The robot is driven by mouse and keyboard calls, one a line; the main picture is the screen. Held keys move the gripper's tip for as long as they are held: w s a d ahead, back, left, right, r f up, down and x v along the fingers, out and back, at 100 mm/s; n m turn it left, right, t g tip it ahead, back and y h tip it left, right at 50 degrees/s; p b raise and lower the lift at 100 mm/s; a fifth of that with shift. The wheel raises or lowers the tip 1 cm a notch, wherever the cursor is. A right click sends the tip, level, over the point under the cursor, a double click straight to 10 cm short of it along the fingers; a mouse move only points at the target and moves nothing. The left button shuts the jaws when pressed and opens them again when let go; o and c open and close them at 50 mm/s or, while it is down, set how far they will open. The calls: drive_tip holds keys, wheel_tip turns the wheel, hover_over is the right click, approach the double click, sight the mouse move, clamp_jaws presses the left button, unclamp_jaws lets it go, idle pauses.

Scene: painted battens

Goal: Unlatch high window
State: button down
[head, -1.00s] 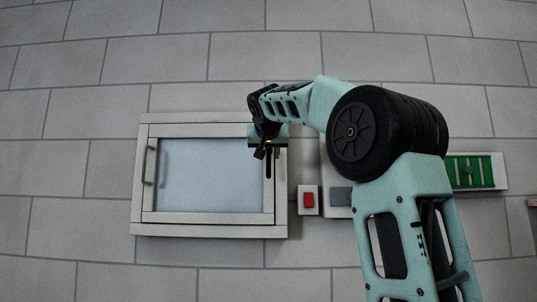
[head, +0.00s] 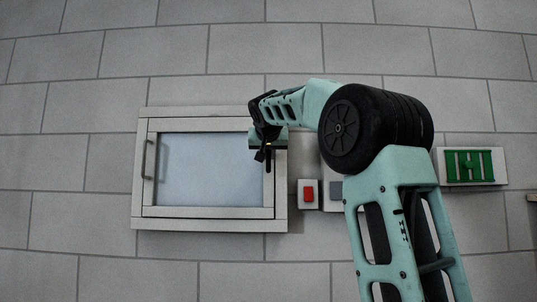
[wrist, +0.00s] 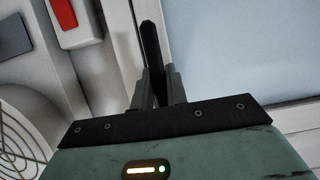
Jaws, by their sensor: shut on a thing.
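The window (head: 140,190) is a pale framed panel with bluish frosted glass, set on the wall in the head view. It looks closed. A dark latch lever (head: 268,163) hangs upright on the right side of its frame. My gripper (head: 261,153) is at this lever, near the upper right of the glass. In the wrist view, my gripper (wrist: 155,85) is shut on the black lever (wrist: 151,45), whose free end sticks out past the fingertips. The lever's pivot is hidden behind my gripper in the head view. A grey pull handle (head: 148,160) is on the window's left side.
A red switch (head: 308,194) on a pale plate is just right of the window. A grey-buttoned panel (head: 335,190) beside it is partly hidden by my arm. A green barred fixture (head: 468,167) is farther right. The block wall left of the window is clear.

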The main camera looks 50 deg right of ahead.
sight(254, 151)
drive_tip(key=m+t+b, duration=0.2)
drive_tip(key=m, duration=0.1)
drive_tip(key=w+a+r+m+t+y+b, duration=0.1)
drive_tip(key=m+t+b, duration=0.1)
drive_tip(key=m+b, duration=0.1)
drive_tip(key=w+r+m+t+y+b, duration=0.1)
drive_tip(key=m+b, duration=0.1)
drive_tip(key=m, duration=0.2)
drive_tip(key=shift+w+a+m+t+b, duration=0.1)
drive_tip(key=shift+a+m+t+b, duration=0.2)
drive_tip(key=shift+a+t+b, duration=0.1)
drive_tip(key=shift+r+m+t+b, duration=0.2)
drive_tip(key=shift+r+m+t, duration=0.1)
drive_tip(key=shift+m, duration=0.4)
drive_tip(key=shift+r+m+t+b, duration=0.2)
drive_tip(key=shift+r+m+t, duration=0.1)
drive_tip(key=shift+m, duration=0.4)
drive_tip(key=c, duration=1.4)
unclamp_jaws()
drive_tip(key=shift+a, duration=0.1)
drive_tip(key=b+v, duration=0.6)
drive_tip(key=v, duration=1.1)
